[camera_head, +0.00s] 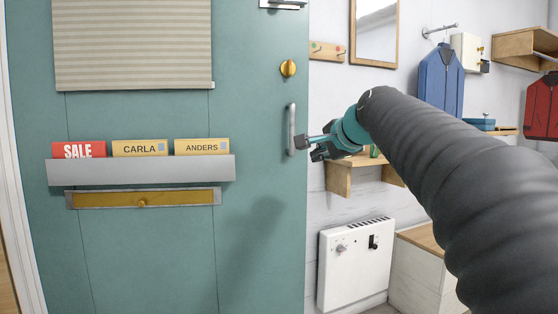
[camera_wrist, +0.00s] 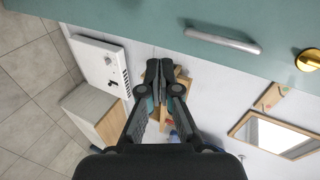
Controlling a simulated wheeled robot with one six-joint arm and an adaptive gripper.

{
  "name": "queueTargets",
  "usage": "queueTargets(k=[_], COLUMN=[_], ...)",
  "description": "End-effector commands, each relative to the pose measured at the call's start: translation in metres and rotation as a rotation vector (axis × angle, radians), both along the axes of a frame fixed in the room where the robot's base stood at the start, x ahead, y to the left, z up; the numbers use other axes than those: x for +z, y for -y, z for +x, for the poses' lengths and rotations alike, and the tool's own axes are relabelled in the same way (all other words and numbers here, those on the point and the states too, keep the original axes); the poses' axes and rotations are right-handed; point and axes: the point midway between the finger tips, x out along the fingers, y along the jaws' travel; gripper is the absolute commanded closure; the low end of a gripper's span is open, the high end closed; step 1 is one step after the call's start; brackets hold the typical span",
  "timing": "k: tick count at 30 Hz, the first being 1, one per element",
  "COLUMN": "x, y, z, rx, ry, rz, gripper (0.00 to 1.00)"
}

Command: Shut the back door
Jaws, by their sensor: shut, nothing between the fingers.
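The teal back door (camera_head: 140,250) fills the left of the head view, and its right edge stands out in front of the room behind. A vertical silver handle (camera_head: 291,129) is near that edge, below a brass knob (camera_head: 288,68). My gripper (camera_head: 304,148) is shut and empty, at the handle's right by the door edge; I cannot tell if it touches. In the wrist view, my gripper (camera_wrist: 160,66) points toward the edge of the door (camera_wrist: 150,18), with the handle (camera_wrist: 222,40) off to its right and the knob (camera_wrist: 308,60) farther right.
A letter holder (camera_head: 140,170) and mail slot (camera_head: 143,198) are on the door. Behind are a white heater (camera_head: 355,264), a small wooden shelf (camera_head: 340,180), a mirror (camera_head: 374,30), a hanging blue jacket (camera_head: 440,78) and a wooden-topped bench (camera_head: 420,270). Tiled floor shows in the wrist view (camera_wrist: 30,90).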

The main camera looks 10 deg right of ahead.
Motion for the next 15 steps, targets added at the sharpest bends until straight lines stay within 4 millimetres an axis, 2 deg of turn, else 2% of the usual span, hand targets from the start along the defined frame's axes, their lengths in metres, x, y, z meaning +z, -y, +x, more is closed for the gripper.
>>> queueTargets(k=[3, 7, 11, 15], x=[0.014, 0.020, 0.017, 0.008], y=[0.007, 0.009, 0.006, 0.001], z=[0.019, 0.028, 0.039, 0.060], rx=[-0.031, -0.044, -0.044, -0.042], ry=[0.030, 0.042, 0.042, 0.041], rz=[0.080, 0.117, 0.121, 0.120], gripper=[1.00, 1.00, 1.00, 1.00])
